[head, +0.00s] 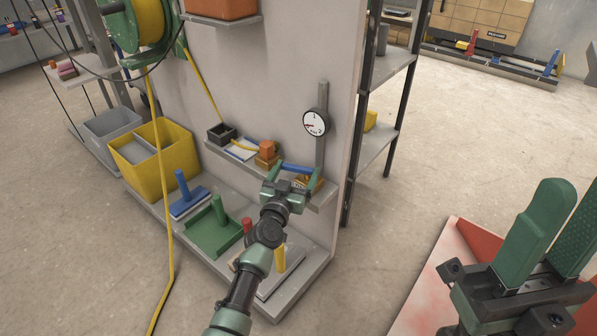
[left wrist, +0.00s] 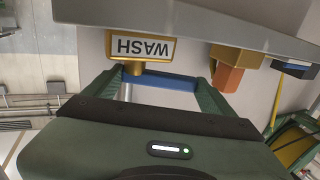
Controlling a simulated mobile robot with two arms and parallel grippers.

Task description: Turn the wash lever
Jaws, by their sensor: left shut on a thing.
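In the head view the lever (head: 296,168) is partly hidden by the gripper. My right gripper (head: 567,200) is at the lower right of the head view, far from the lever, with a gap between its green fingers and nothing visible in it.
A round gauge (head: 316,122) is on the wall above the lever. An orange block (head: 266,150) and a dark box (head: 221,134) are on the shelf (head: 222,151) to the left. Colored-handled tools stand on the lower ledge. A yellow hose (head: 160,215) hangs at left.

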